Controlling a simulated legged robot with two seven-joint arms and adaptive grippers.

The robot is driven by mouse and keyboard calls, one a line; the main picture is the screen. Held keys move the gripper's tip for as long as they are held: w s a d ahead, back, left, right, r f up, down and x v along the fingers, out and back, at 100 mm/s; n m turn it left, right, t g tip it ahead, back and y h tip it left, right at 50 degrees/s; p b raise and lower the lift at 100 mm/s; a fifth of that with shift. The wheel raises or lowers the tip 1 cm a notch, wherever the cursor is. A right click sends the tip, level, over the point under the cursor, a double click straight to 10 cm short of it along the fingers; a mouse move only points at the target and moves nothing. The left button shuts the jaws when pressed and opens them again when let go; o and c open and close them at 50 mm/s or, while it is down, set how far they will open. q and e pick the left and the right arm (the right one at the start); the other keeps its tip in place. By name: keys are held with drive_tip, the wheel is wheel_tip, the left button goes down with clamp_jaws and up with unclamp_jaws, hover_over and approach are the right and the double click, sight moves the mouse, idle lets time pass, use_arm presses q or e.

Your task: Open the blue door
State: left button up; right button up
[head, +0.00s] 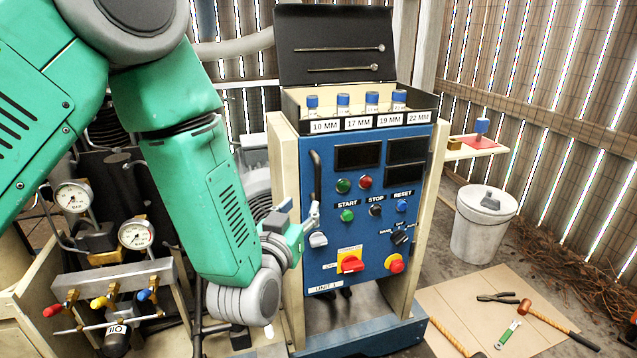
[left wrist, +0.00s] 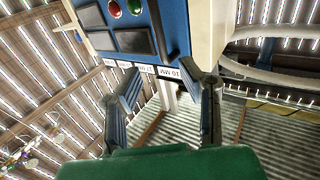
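The blue door (head: 375,230) is the front panel of the cabinet, with buttons, dark displays and switches; it looks closed. Its black vertical handle (head: 316,176) is near the left edge. In the left wrist view the blue door (left wrist: 101,43) appears upside down, with the handle (left wrist: 164,32) at the top. My left gripper (head: 310,217) is in front of the door's left side, near the handle's lower end. In the left wrist view my left gripper (left wrist: 165,78) has its fingers spread, with the handle beyond them and nothing held. My right gripper is not in view.
An open black case with several blue-capped bottles (head: 343,103) stands on the cabinet. Gauges (head: 138,234) and coloured valves are at left. A white bucket (head: 484,224) stands at right, with tools including a hammer (head: 555,326) on a floor board. Space before the door's right side looks clear.

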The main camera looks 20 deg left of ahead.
sight(317, 182)
use_arm(q)
drive_tip(key=w+b, duration=0.1)
drive_tip(key=w, duration=1.1)
drive_tip(key=shift+w+a+f, duration=0.1)
clamp_jaws()
